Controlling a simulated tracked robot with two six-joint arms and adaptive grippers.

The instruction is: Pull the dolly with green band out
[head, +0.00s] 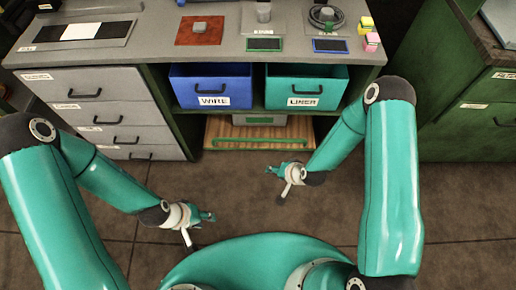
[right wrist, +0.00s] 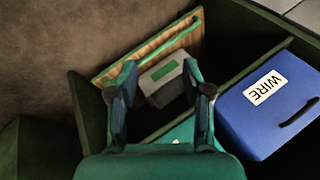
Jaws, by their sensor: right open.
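The dolly (head: 222,133) is a low wooden board in the bottom bay of the workbench, with a green bar (head: 262,140) along its front. It also shows in the right wrist view (right wrist: 112,76), beyond my fingers. A grey box (head: 240,119) with a green label sits on it. My right gripper (head: 272,170) is in front of the dolly, apart from it, over the floor. In the right wrist view its two fingers (right wrist: 163,92) are spread with nothing held. My left gripper (head: 209,216) is lower left over the floor; its fingers are too small to read.
A blue WIRE bin (head: 212,88) and a teal LINER bin (head: 306,86) sit on the shelf above. Grey drawers (head: 94,108) stand at left and a green cabinet (head: 468,120) at right. The floor (head: 228,185) before the bay is clear.

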